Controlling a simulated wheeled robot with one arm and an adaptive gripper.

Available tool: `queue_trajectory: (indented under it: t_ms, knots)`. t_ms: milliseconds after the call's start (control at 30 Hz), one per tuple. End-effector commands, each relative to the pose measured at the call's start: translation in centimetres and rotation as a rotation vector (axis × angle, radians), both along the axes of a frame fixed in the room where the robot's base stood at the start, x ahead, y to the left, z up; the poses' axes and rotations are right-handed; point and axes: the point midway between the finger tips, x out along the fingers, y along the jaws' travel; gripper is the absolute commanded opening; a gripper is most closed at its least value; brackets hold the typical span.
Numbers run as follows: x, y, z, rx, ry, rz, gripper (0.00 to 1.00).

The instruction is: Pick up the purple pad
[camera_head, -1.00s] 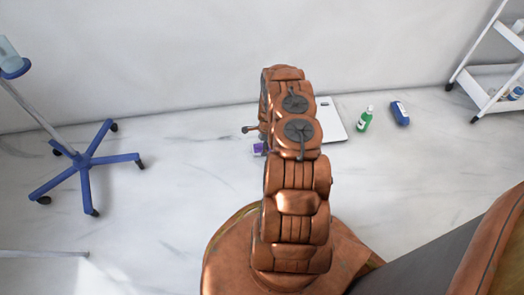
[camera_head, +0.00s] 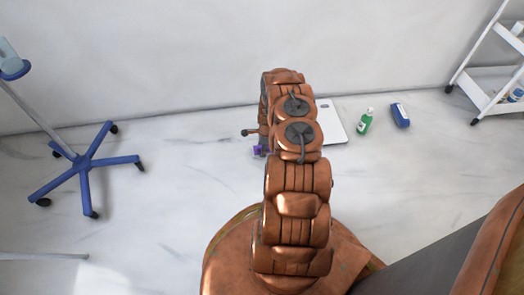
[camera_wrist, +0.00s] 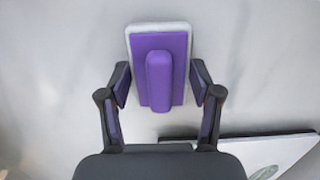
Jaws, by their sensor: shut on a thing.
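The purple pad (camera_wrist: 159,70) shows in the wrist view as a purple block with a raised rounded ridge and a pale grey rim or base. In the head view only a small purple patch (camera_head: 259,150) shows beside my arm; the rest of the pad and most of my gripper are hidden behind the arm. I cannot tell whether the pad is clear of the floor.
A white flat panel (camera_head: 333,125) lies right of my arm; its edge also shows in the wrist view (camera_wrist: 270,152). A green bottle (camera_head: 365,122) and a blue item (camera_head: 400,115) stand further right. A blue wheeled stand (camera_head: 84,163) is left, a white cart (camera_head: 490,85) right.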

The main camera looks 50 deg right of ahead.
Motion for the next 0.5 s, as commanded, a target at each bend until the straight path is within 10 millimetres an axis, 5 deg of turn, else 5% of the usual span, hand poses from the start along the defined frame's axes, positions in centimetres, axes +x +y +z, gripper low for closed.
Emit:
queue_trajectory:
  t_ms: [233, 500]
  knots:
    - [0.0, 0.0, 0.5, -0.001, -0.001, 0.001, 0.24]
    - [-0.2, 0.5, 4.1, 0.001, 0.0, 0.0, 0.23]
